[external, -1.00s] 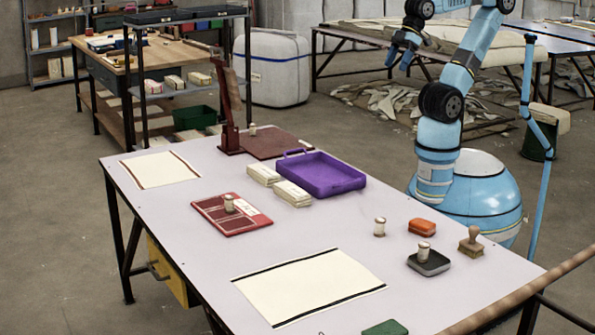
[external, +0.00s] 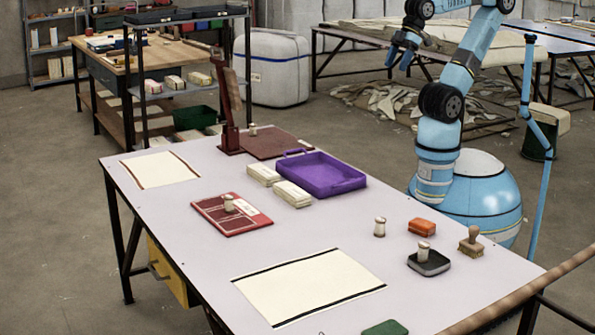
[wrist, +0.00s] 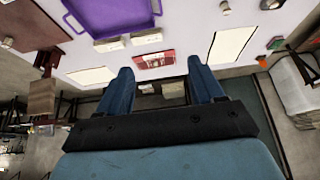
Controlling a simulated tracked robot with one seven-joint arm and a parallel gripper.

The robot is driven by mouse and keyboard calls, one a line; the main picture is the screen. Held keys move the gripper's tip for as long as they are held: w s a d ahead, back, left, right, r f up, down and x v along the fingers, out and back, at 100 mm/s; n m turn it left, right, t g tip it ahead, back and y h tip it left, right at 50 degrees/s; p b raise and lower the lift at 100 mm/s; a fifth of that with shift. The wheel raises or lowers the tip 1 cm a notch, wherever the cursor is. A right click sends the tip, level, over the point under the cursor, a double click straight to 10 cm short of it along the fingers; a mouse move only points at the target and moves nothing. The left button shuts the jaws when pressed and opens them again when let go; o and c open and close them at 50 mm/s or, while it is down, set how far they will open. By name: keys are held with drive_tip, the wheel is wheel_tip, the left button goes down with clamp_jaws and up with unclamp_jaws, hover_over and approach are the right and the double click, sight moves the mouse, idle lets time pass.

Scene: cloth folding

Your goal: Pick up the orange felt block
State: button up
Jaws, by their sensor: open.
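The orange felt block (external: 422,227) lies flat on the pale table in the external view, near its right edge, between a small white-topped stamp (external: 380,227) and a wooden-handled stamp (external: 470,240). My gripper (external: 398,60) is raised well above and behind the table, far from the block. In the wrist view my gripper (wrist: 155,78) has its two blue fingers spread wide with nothing between them. I cannot make out the block for certain in the wrist view.
A dark ink pad (external: 430,263) with a stamp on it sits just in front of the block. A purple tray (external: 325,178), cream blocks (external: 292,194), a red board (external: 240,222) and a green block (external: 385,328) are farther off.

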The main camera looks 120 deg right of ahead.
drive_tip(key=shift+o, duration=0.4)
drive_tip(key=shift+o, duration=1.3)
